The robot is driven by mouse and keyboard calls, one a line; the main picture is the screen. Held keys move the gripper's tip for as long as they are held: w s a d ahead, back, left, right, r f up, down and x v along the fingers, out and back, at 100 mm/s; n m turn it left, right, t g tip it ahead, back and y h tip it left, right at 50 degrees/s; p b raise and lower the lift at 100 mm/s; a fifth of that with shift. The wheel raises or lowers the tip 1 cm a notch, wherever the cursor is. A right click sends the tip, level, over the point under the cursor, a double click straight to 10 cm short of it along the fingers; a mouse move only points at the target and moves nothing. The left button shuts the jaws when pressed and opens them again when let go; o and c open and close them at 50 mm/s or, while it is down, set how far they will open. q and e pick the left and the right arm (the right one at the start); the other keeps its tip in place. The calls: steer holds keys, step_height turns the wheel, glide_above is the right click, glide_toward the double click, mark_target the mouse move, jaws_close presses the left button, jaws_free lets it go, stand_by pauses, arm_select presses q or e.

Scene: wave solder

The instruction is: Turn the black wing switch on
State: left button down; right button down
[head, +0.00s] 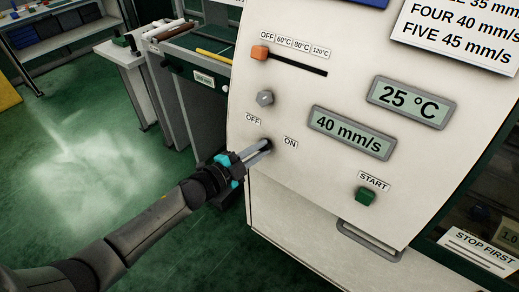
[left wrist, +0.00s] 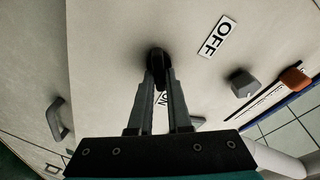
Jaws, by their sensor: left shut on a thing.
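The black wing switch (left wrist: 159,60) sits on the pale machine panel. In the head view it shows as a small dark knob (head: 266,145) just below and between the OFF label (head: 253,118) and the ON label (head: 290,142). My left gripper (head: 262,148) has its fingertips at the switch and is shut on it. In the left wrist view the two fingers (left wrist: 160,78) close on the switch from below and partly cover the ON label (left wrist: 162,98). The OFF label (left wrist: 217,37) is clear of them. The switch's exact angle is hard to tell. My right gripper is not in view.
Above the switch are a grey hexagonal knob (head: 265,98) and an orange slider (head: 260,52). To the right are a display reading 40 mm/s (head: 351,133), one reading 25 °C (head: 410,102) and a green START button (head: 365,195). A handle (head: 369,241) is lower down.

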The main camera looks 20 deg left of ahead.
arm_select(q)
steer(key=c, duration=0.9)
jaws_free()
steer(key=shift+o, duration=0.2)
steer(key=v, duration=1.5)
steer(key=shift+a, duration=0.15)
steer(key=s+a+f+n+g+y+b, duration=0.2)
steer(key=s+f+n+y, duration=0.15)
steer(key=f, duration=0.75)
steer(key=s+a+f+n+g+y+b, duration=0.1)
steer(key=s+a+f+n+g+y, duration=0.2)
steer(key=f, duration=0.7)
steer(key=s+a+f+n+y+b, duration=0.15)
steer(key=s+f+n, duration=0.25)
steer(key=f, duration=0.7)
steer(key=s+d+f+n+g+b, duration=0.2)
steer(key=s+d+f+g, duration=0.2)
steer(key=s+f, duration=0.4)
steer(key=s+d+f+n+g+b, duration=0.2)
steer(key=s+f, duration=0.7)
steer(key=s, duration=0.6)
steer(key=d+n+g, duration=0.1)
steer(key=d+g, duration=0.1)
steer(key=d, duration=0.1)
steer(key=shift+d+f+g, duration=0.2)
steer(key=shift+g, duration=0.2)
